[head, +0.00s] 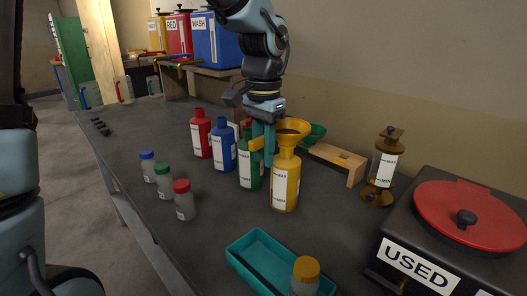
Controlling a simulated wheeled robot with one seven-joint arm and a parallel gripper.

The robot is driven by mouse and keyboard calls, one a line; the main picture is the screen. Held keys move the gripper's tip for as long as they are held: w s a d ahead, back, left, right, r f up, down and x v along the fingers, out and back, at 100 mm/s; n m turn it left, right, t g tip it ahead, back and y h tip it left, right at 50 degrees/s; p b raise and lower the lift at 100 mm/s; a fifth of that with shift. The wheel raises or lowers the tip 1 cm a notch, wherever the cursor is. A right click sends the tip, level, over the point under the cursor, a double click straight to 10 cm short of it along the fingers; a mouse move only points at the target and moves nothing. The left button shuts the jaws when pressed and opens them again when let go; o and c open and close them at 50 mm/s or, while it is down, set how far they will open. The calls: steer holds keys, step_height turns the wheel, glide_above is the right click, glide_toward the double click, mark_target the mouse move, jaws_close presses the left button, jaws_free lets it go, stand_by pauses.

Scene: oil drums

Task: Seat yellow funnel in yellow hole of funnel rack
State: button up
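The yellow funnel (293,129) is upright at the mouth of the yellow bottle (286,182); its spout is hidden. My gripper (263,150) points down just left of the funnel's cone. Its teal fingers look closed on the funnel's yellow side tab, which sticks out to the left between them. The wooden funnel rack (339,156) stands behind and to the right of the yellow bottle. A green funnel (315,133) is at its left end. The rack has an orange-yellow mark on top near its right end; I cannot make out the yellow hole.
Red (201,134), blue (222,145) and green (249,169) bottles stand left of the yellow one. Small capped jars (164,182) stand nearer. A teal tray (246,268), an amber container (383,167) and the USED drum (424,265) bound the right side. The left worktop is mostly clear.

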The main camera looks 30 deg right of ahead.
mark_target(263, 136)
jaws_close()
steer(key=shift+r+p, duration=0.8)
steer(key=shift+r, duration=0.05)
stand_by(0.4)
steer(key=shift+r+p, duration=2)
steer(key=shift+r, duration=0.2)
steer(key=w+d+f+p, duration=0.1)
steer(key=d+f, duration=0.3)
steer(key=d, duration=0.7)
steer(key=w+d+f, duration=0.2)
steer(key=d+f, duration=0.2)
steer(key=d, duration=0.8)
steer(key=shift+s+d+f+b, duration=0.1)
steer(key=shift+f+b, duration=0.8)
steer(key=shift+f, duration=0.25)
steer(key=shift+s+f+b, duration=0.1)
steer(key=shift+f+b, duration=0.8)
steer(key=shift+f, duration=0.2)
